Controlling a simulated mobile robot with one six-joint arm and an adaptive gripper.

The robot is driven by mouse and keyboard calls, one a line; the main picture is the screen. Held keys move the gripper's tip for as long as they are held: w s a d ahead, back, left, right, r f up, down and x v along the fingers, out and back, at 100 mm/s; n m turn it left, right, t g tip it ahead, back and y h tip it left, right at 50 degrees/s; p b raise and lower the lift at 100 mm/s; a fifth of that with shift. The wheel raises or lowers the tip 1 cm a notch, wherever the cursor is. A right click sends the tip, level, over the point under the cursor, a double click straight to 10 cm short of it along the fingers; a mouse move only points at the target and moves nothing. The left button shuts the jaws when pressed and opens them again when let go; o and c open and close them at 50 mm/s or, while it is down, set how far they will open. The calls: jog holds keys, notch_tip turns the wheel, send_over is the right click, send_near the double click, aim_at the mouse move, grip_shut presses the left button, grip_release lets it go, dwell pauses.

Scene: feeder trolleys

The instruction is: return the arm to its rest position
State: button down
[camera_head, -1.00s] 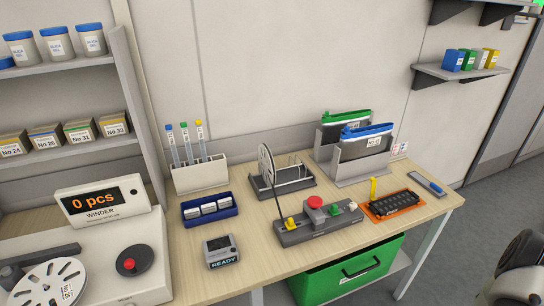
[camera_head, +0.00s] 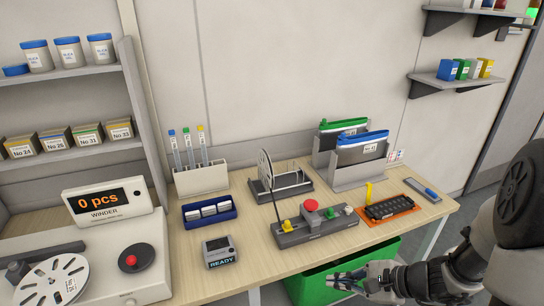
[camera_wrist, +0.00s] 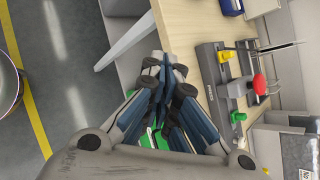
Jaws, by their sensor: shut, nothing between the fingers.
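My gripper (camera_head: 345,279) shows at the lower right of the head view, in front of the table's front edge and over the green bin (camera_head: 318,285). My arm reaches in from the right edge of that view. In the wrist view my gripper (camera_wrist: 163,72) has its blue-grey fingers together with nothing between them. The table's front edge and the control box (camera_wrist: 222,85) lie to the right of the fingers there. Part of the green bin is hidden behind my gripper.
The wooden table (camera_head: 265,265) carries the control box (camera_head: 315,227) with a red button, an orange-edged black tray (camera_head: 388,208), a reel stand (camera_head: 283,187) and a small display (camera_head: 219,252). A winder (camera_head: 107,203) stands at left. Open floor (camera_wrist: 60,130) shows left in the wrist view.

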jog(key=s+a+r+n+g+h, duration=0.2)
jog(key=s+a+r+n, duration=0.1)
jog(key=s+r+n, duration=0.4)
jog(key=s+a+r+n+g+h, duration=0.1)
jog(key=s+a+r+n+h, duration=0.1)
jog(key=s+a+r+n, duration=0.35)
jog(key=s+d+r+n+t+h, duration=0.2)
jog(key=s+d+r+n+h, duration=0.2)
jog(key=s+d+r+n, duration=0.1)
jog(key=shift+s+d+r, duration=0.15)
jog(key=shift+s+d, duration=0.25)
jog(key=shift+s, duration=0.35)
